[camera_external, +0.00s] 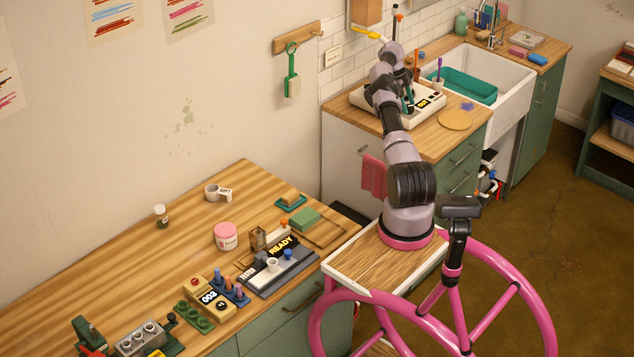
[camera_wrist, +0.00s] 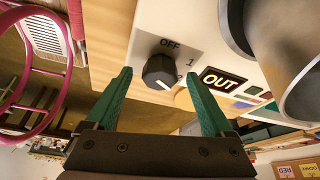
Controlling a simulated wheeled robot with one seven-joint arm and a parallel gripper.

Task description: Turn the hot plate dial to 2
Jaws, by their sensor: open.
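The hot plate (camera_external: 432,108) is a white box on the far wooden counter, with a small lit display. In the wrist view its white front face (camera_wrist: 151,40) carries a black dial (camera_wrist: 159,72). OFF is printed above the dial, 1 to its upper right, and 2 at its right, partly hidden. A white mark shows low on the dial's face; I cannot tell which label it points to. My gripper (camera_wrist: 156,76) is open, its green fingers on either side of the dial in the picture. No contact shows. In the outside view my gripper (camera_external: 409,101) is at the hot plate, partly hidden.
A dark OUT display (camera_wrist: 222,80) sits right of the dial, with coloured buttons below it. A grey metal cylinder (camera_wrist: 303,92) is close at the right. A round wooden board (camera_external: 455,120) lies on the counter beside the hot plate, and a sink (camera_external: 512,80) is behind.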

